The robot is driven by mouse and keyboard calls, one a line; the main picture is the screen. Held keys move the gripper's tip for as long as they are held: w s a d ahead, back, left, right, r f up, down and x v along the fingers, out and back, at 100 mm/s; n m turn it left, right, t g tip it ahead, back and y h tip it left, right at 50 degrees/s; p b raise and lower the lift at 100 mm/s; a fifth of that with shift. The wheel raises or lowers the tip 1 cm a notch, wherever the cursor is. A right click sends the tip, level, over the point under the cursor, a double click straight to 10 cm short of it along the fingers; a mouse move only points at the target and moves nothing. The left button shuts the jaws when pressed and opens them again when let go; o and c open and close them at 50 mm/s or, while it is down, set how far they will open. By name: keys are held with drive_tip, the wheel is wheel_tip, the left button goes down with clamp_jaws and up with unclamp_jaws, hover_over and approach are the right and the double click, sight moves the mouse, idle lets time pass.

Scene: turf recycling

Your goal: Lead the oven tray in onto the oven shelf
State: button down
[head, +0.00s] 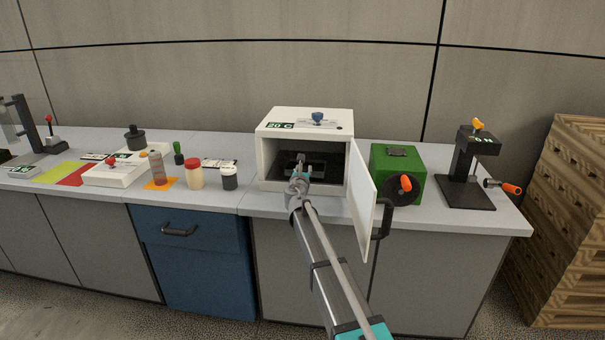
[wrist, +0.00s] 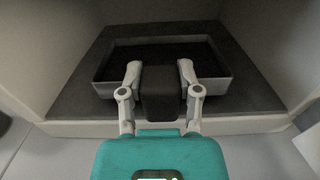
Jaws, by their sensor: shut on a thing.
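The oven (head: 304,120) is a white box on the bench with its door (head: 364,205) swung open to the right. The oven tray (wrist: 221,86) is a shallow grey tray with dark contents. In the wrist view it is inside the oven, over the dark oven shelf (wrist: 255,92). My gripper (wrist: 160,75) reaches in through the opening and is shut on the tray's near side. My fingers and a dark block between them hide part of the near wall. Whether the tray rests on the shelf or hovers just above it, I cannot tell.
A green box with an orange-knobbed crank (head: 396,175) stands right of the open door. A black press-like stand (head: 470,170) is farther right. Jars (head: 195,174) and a white scale-like device (head: 113,172) lie to the left. Bench space before the oven is narrow.

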drive_tip(key=shift+w, duration=1.4)
drive_tip(key=shift+f+b, duration=0.5)
drive_tip(key=shift+b, duration=0.05)
drive_tip(key=shift+c, duration=1.1)
unclamp_jaws()
drive_tip(key=shift+o, duration=1.1)
drive_tip(key=shift+s+a, duration=0.15)
drive_tip(key=shift+s, duration=3.6)
